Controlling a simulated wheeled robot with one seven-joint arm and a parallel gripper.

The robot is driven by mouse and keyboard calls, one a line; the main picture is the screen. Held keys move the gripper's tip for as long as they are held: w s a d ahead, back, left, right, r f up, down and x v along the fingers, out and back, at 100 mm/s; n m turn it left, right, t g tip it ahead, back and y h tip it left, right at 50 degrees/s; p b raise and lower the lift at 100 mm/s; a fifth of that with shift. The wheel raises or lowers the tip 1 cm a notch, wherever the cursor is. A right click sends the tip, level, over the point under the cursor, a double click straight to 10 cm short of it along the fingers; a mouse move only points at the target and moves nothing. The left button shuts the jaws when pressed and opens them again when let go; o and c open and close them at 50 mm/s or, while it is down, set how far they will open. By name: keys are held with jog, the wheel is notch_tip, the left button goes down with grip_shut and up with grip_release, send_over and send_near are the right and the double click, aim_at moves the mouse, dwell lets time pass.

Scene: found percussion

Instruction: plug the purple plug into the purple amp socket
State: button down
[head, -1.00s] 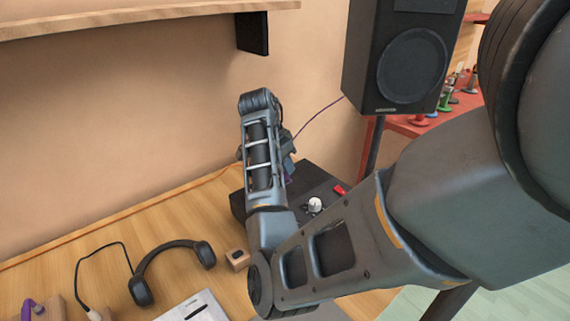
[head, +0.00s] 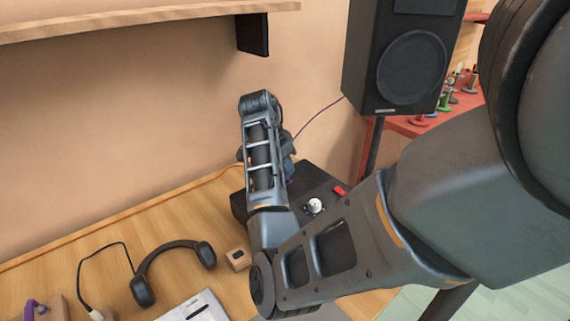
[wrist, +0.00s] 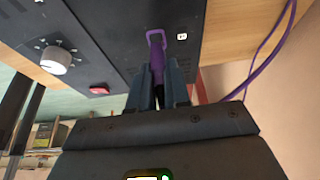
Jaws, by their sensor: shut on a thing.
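The black amp (head: 316,182) stands on the wooden bench at the wall. Its panel fills much of the wrist view (wrist: 100,32), where a purple-framed socket (wrist: 149,33) shows. My gripper (wrist: 158,84) is shut on the purple plug (wrist: 157,62), which points at the socket. The plug's front end overlaps the purple frame; I cannot tell how deep it sits, if at all. In the head view my arm hides most of the plug and the socket. The purple cable (head: 320,118) runs up toward the speaker and also shows in the wrist view (wrist: 264,62).
The amp also bears a white knob (wrist: 56,60) and a red switch (wrist: 99,88). The black speaker (head: 405,60) stands at the right on a pole. Headphones (head: 143,290), a small wooden block (head: 238,259) and paper lie on the bench. A shelf (head: 130,20) hangs above.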

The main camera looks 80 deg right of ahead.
jog(key=shift+f+b, duration=0.85)
jog(key=shift+f, duration=0.55)
jog(key=c, duration=1)
grip_release()
jog(key=v, duration=0.8)
jog(key=shift+b, duration=0.3)
jog(key=shift+f, duration=0.1)
